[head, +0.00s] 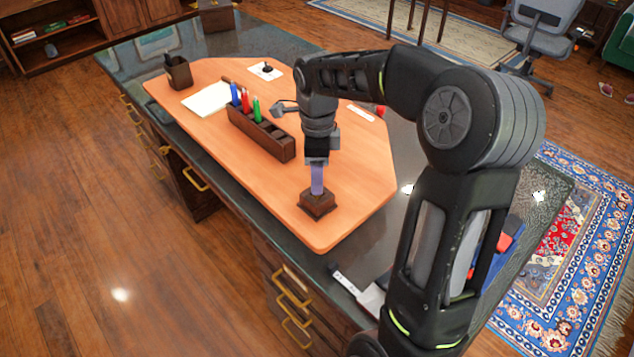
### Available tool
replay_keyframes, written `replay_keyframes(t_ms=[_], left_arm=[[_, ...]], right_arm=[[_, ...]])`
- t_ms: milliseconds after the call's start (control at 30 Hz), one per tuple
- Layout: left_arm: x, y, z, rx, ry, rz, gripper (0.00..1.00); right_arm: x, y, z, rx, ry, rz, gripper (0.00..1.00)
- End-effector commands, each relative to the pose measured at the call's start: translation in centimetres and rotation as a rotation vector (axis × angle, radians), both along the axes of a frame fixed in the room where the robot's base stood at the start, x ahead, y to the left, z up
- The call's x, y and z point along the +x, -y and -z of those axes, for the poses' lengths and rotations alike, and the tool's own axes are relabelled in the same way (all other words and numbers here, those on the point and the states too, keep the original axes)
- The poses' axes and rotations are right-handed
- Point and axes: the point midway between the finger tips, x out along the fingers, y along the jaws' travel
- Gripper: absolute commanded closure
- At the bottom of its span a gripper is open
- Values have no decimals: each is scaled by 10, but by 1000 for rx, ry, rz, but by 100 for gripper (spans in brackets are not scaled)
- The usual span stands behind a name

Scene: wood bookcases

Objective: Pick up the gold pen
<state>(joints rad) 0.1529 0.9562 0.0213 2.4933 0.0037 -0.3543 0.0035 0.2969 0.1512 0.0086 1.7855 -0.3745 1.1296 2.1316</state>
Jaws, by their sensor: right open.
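I cannot make out a gold pen; it may be hidden or too small to tell. My right gripper (317,188) points down over a small square dark-wood stand (317,206) near the front corner of the orange desk mat (240,178). Its fingers are just above or at the stand's top, and I cannot tell whether they touch it. The jaws are open, though their gap is hard to see from here. Whatever stands between the fingers is hidden. My left gripper is out of view.
A wooden organizer (262,136) holds blue, red and green pens left of my gripper. A dark pen cup (179,72), white paper (208,99) and a small stand on white paper (266,71) lie farther back. The mat's front left is clear.

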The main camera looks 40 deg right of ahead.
Motion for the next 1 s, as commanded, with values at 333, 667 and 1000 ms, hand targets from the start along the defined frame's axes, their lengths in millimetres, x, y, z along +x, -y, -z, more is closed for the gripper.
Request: replay_keyframes(t_ms=[333,667,1000], left_arm=[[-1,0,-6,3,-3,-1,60],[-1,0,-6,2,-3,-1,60],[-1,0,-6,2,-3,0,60]], right_arm=[[0,0,30,1,1,0,52],[0,0,29,1,1,0,52],[0,0,29,1,1,-1,66]])
